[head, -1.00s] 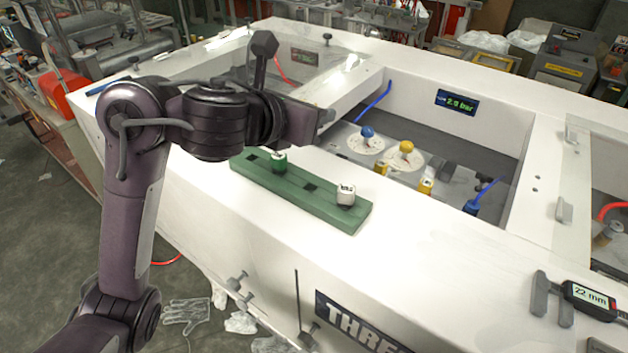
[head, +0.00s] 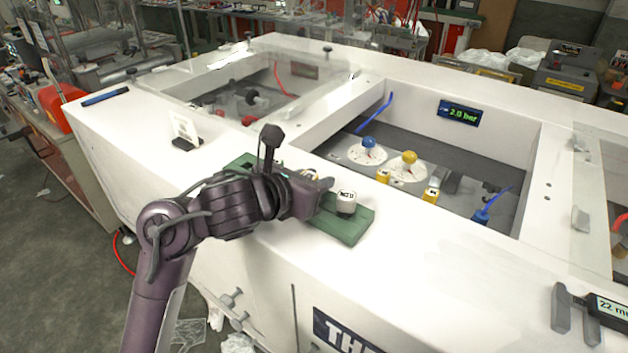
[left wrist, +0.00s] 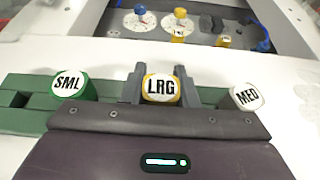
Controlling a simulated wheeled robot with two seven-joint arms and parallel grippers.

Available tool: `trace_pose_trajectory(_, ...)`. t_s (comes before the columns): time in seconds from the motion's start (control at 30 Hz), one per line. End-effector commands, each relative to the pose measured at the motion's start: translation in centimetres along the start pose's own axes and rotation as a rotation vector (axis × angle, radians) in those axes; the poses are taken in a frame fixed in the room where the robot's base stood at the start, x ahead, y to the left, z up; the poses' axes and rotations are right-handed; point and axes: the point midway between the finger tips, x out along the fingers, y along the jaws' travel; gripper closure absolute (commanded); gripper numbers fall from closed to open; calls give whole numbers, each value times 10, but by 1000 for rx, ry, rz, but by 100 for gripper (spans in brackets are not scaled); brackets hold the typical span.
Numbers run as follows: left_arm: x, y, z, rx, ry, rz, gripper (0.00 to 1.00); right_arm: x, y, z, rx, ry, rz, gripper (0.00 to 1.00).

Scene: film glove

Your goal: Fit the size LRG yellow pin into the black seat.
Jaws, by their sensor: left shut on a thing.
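The LRG pin (left wrist: 161,89), with a white top and yellow rim, is between the fingers of my left gripper (left wrist: 160,88), which is shut on it. My right gripper is not in view.
Behind the rack, a recess holds a blue knob (head: 369,142), a yellow knob (head: 409,157) and small yellow parts. A pressure display (head: 460,114) is on its back wall. A 22 mm gauge (head: 605,306) lies at the right. The white top in front is clear.

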Motion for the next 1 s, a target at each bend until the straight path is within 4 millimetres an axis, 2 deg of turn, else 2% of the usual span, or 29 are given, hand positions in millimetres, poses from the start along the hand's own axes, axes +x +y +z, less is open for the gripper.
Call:
trace_pose_trajectory(0.2,2,0,-5,2,0,1,96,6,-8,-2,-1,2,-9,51)
trace_pose_trajectory(0.23,1,0,-3,1,0,0,69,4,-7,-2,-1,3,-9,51)
trace_pose_trajectory(0.37,1,0,-3,0,0,0,52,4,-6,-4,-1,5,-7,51)
trace_pose_trajectory(0.63,1,0,-3,0,1,0,51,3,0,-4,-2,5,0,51)
trace_pose_trajectory(0.77,-2,0,3,-1,0,0,51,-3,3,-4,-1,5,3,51)
trace_pose_trajectory(0.87,-18,1,3,4,-2,2,51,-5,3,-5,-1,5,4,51)
trace_pose_trajectory(1.0,-48,1,3,8,-1,5,51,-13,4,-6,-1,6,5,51)
